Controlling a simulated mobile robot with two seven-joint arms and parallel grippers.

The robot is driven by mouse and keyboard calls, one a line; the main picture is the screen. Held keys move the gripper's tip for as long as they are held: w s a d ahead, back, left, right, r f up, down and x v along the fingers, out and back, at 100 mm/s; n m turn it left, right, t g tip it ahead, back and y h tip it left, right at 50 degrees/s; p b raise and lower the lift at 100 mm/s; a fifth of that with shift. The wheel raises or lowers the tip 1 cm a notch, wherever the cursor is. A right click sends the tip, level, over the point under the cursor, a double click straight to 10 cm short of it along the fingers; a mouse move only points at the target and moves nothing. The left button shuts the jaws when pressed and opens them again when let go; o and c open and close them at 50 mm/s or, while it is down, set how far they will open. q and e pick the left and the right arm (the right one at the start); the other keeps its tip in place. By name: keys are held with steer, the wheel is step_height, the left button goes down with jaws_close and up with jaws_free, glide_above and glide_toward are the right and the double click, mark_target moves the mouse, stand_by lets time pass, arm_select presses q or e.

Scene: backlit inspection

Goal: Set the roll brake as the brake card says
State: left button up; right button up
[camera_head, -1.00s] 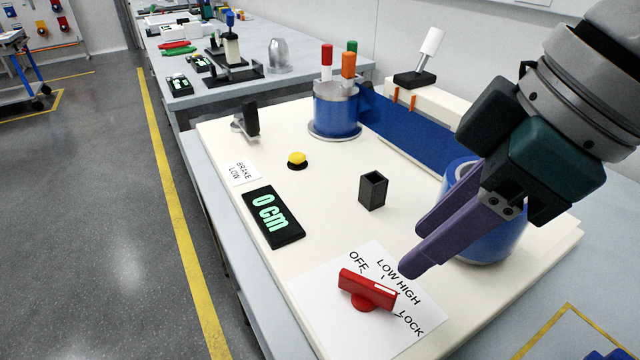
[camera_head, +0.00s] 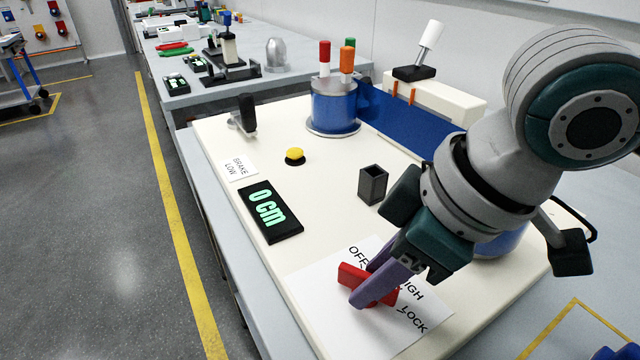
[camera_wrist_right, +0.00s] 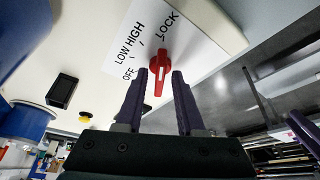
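The brake card (camera_head: 238,167), a white label at the panel's left side, reads "BRAKE LOW". The red brake knob (camera_head: 350,275) sits on a white plate (camera_head: 325,310) lettered OFF, LOW, HIGH and LOCK. My right gripper (camera_head: 364,286) has its purple fingers down at the knob, partly hiding it and the LOW and HIGH lettering. In the right wrist view the red knob (camera_wrist_right: 160,65) lies between the two separated fingertips (camera_wrist_right: 160,78), with gaps showing. I cannot tell which mark the knob points to. My left gripper is not in view.
A yellow button (camera_head: 295,156), a dark square holder (camera_head: 373,185) and a black lever (camera_head: 246,115) stand on the cream panel. A blue roll (camera_head: 336,108) with a blue web is behind; another roll is mostly hidden by my arm.

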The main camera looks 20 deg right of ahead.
jaws_close()
stand_by(0.5)
